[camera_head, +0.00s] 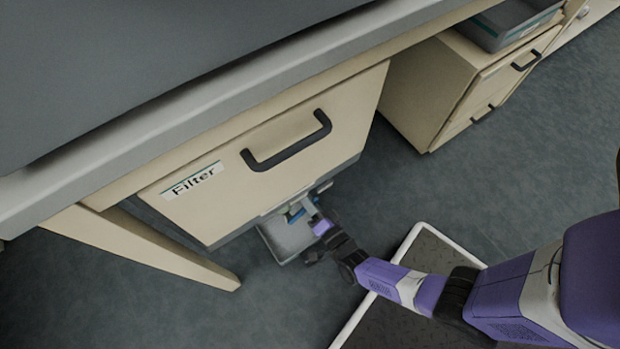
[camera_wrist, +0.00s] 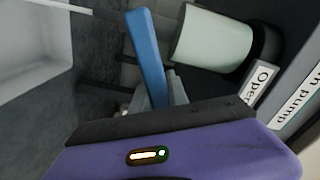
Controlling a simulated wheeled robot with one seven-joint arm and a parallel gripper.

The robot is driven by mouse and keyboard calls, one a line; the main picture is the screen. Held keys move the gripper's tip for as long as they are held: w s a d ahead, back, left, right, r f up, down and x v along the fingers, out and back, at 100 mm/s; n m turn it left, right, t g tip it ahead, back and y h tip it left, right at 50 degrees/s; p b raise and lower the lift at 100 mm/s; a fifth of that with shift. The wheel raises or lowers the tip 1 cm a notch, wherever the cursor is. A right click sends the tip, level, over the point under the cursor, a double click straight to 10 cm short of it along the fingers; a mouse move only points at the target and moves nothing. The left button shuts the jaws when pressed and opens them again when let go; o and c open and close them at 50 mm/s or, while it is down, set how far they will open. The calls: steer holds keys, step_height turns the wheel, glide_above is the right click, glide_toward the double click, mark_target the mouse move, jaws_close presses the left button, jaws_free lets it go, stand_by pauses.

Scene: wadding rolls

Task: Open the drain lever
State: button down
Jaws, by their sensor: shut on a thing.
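The drain lever is a blue bar (camera_wrist: 147,55) that runs from the top middle of the wrist view down into my gripper (camera_wrist: 162,95). In the head view the blue lever (camera_head: 295,213) shows small under the front edge of the Filter cabinet. My gripper (camera_head: 318,222) is there at the lever, low below the cabinet. The jaws are shut on the lever's lower part, which is partly hidden by the purple gripper body. A label with "Ope" (camera_wrist: 261,83) is at the right of the wrist view, partly cut off by the gripper body.
The beige Filter cabinet (camera_head: 225,205) has a black handle (camera_head: 287,145). A grey tray (camera_head: 288,240) is below it. A pale cylinder (camera_wrist: 212,38) is right of the lever, and a pale container (camera_wrist: 30,45) is at left. A "pump" label (camera_wrist: 297,103) is at far right.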

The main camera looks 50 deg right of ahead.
steer(key=shift+a+r+n, duration=0.4)
steer(key=shift+r+n, duration=0.1)
steer(key=shift+n, duration=0.4)
steer(key=c, duration=1.3)
jaws_free()
steer(key=shift+w, duration=0.1)
steer(key=shift+w+a+r, duration=0.1)
steer(key=shift+r, duration=0.05)
